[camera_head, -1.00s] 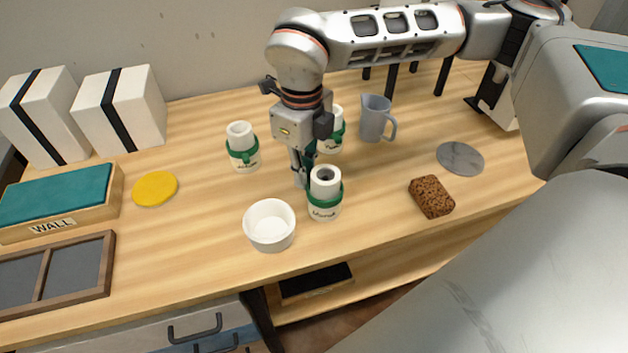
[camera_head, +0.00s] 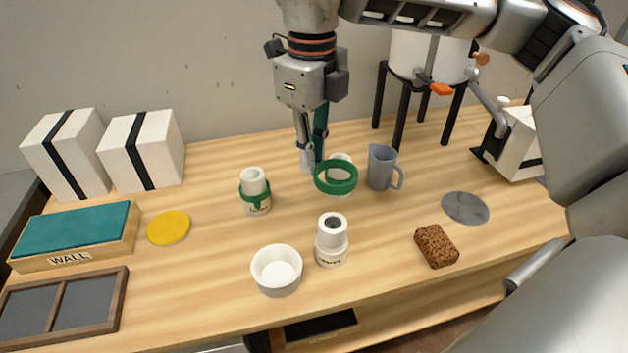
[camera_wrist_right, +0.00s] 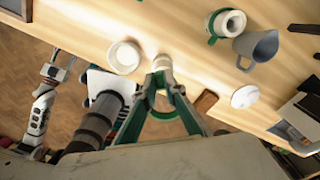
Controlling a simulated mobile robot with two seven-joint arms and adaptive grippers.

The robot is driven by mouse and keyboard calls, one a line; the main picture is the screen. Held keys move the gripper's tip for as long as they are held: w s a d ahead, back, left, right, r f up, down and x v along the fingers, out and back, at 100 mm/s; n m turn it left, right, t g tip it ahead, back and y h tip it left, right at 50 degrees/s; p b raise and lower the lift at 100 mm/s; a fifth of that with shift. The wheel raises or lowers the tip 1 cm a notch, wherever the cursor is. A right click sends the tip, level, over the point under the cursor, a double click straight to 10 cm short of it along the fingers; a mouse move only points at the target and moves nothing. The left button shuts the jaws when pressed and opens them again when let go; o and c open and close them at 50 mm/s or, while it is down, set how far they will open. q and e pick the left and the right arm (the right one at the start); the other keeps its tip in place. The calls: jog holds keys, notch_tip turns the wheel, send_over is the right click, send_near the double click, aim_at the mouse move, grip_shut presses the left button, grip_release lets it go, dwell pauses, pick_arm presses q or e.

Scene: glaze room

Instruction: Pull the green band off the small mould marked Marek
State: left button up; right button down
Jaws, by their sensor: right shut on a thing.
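My right gripper (camera_head: 312,165) is shut on the green band (camera_head: 336,190) and holds it in the air, clear of any mould. The ring also shows between the fingers in the right wrist view (camera_wrist_right: 164,116). A small white mould (camera_head: 332,243) stands upright and bare on the table, nearer the front than the band. The dark writing on it is too small to read surely. My left gripper (camera_wrist_right: 55,72) shows small at the left of the right wrist view, away from the moulds; its jaws are unclear.
A white bowl (camera_head: 276,270), grey jug (camera_head: 381,168), brown sponge (camera_head: 436,246) and grey disc (camera_head: 466,208) stand around.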

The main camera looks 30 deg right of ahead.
jog(key=shift+r+p, duration=0.3)
jog(key=shift+r, duration=1.6)
jog(key=shift+f, duration=0.1)
jog(key=shift+p, duration=0.3)
